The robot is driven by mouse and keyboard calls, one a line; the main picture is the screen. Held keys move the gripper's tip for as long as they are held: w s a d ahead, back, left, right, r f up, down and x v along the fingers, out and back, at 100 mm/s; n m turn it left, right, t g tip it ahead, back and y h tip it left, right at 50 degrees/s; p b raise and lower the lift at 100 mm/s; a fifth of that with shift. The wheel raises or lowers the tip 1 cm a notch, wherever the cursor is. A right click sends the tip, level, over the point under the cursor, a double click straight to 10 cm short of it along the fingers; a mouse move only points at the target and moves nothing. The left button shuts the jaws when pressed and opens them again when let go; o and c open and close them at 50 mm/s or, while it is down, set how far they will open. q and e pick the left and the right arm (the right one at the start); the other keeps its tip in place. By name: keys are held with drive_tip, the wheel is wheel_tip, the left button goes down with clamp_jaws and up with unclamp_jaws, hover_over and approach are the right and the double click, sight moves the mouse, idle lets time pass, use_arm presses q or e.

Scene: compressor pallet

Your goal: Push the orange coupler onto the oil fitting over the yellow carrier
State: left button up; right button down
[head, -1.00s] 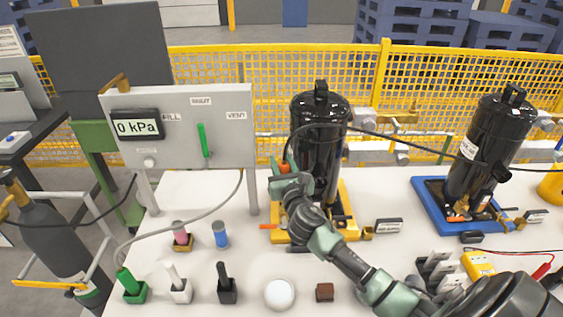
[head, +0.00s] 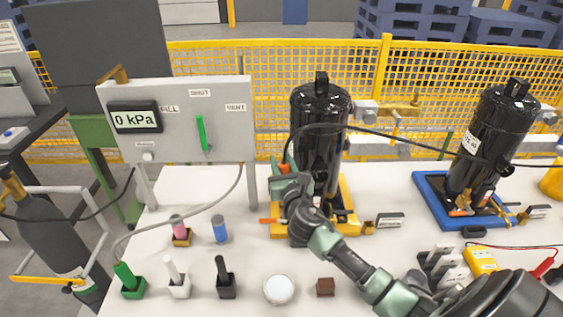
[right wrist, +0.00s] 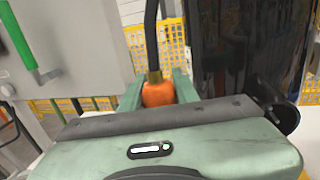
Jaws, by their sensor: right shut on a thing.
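The orange coupler (head: 285,168) is at the end of a black hose, beside the left black compressor (head: 320,110). My right gripper (head: 283,172) is shut on the coupler. In the right wrist view the coupler (right wrist: 158,93) sits between the two green fingers with the hose rising from it. The compressor stands upright on the yellow carrier (head: 346,190). The oil fitting is not clearly visible; the gripper and arm cover that part. My left gripper is not in view.
A grey panel (head: 228,95) reading 0 kPa stands left of the arm. A second compressor (head: 488,140) stands on a blue carrier (head: 430,193) at right. Several small caps and plugs, a white disc (head: 279,289) and a brown block (head: 325,287) lie in front.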

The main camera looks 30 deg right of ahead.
drive_tip(key=shift+f, duration=0.25)
drive_tip(key=c, duration=1)
unclamp_jaws()
drive_tip(key=shift+s, duration=0.1)
drive_tip(key=b+v, duration=0.1)
drive_tip(key=v, duration=0.6)
drive_tip(key=shift+s+a, duration=0.2)
drive_tip(key=shift+s, duration=0.1)
